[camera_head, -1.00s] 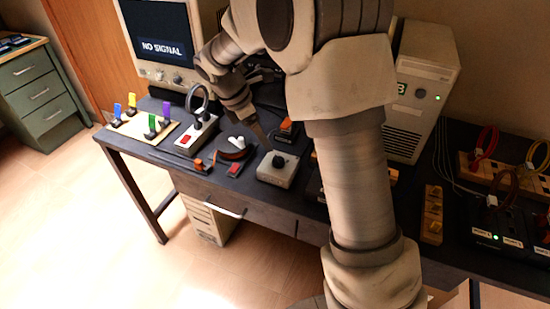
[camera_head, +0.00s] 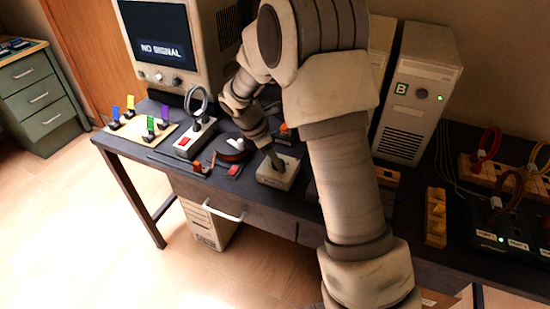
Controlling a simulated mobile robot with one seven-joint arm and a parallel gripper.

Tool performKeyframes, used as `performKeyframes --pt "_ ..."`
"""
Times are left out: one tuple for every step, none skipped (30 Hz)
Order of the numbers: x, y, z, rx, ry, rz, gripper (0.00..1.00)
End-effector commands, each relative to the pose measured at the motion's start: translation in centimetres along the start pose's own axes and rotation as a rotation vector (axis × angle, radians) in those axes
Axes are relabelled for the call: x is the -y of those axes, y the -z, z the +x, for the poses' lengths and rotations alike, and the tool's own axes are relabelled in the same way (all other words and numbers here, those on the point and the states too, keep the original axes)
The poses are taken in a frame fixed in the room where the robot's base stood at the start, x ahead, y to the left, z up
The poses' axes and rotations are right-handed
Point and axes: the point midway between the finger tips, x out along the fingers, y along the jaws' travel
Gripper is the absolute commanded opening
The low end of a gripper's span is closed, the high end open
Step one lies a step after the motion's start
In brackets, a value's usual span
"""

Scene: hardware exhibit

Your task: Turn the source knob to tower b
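The source knob is a dark knob on top of a small pale box (camera_head: 270,178) near the front of the desk. My gripper (camera_head: 276,160) is directly over the box, pointing down at the knob, with its fingertips at or very near it. The gripper hides most of the knob, and I cannot tell whether its fingers are open or closed on it. Tower B (camera_head: 412,95) is a beige computer tower with a "B" label and a green light, at the back right of the desk. The monitor (camera_head: 165,45) shows "NO SIGNAL".
Left of the box are a power strip with a red switch (camera_head: 194,139), a round dark and red item (camera_head: 232,149) and a board with coloured levers (camera_head: 140,132). A wooden block (camera_head: 435,215) and black port box (camera_head: 500,232) lie right. My arm covers the desk's middle.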

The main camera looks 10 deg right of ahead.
Motion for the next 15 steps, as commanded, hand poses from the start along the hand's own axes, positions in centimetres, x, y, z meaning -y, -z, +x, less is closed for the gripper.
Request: performKeyframes --pt "0.00 0.00 -0.02 0.000 0.000 0.000 0.49" --pt "-0.01 0.00 -0.02 0.000 0.000 0.000 0.44" --pt "-0.01 0.00 -0.03 0.000 0.000 0.000 0.37" --pt "-0.01 0.00 -0.03 0.000 0.000 0.000 0.31" --pt "0.00 0.00 -0.03 0.000 0.000 0.000 0.26" --pt "0.00 0.00 -0.03 0.000 0.000 0.000 0.19" --pt "0.00 0.00 -0.04 0.000 0.000 0.000 0.13" --pt "0.00 0.00 -0.04 0.000 0.000 0.000 0.08" --pt "0.00 0.00 -0.04 0.000 0.000 0.000 0.01" --pt "0.00 0.00 -0.04 0.000 0.000 0.000 0.00" --pt "0.00 0.01 -0.04 0.000 0.000 0.000 0.00" --pt "0.00 0.01 -0.05 0.000 0.000 0.000 0.00" --pt "0.00 0.00 -0.05 0.000 0.000 0.000 0.00" --pt "0.00 0.00 -0.06 0.000 0.001 0.001 0.00" --pt "0.00 0.00 -0.07 0.000 0.001 0.003 0.00"
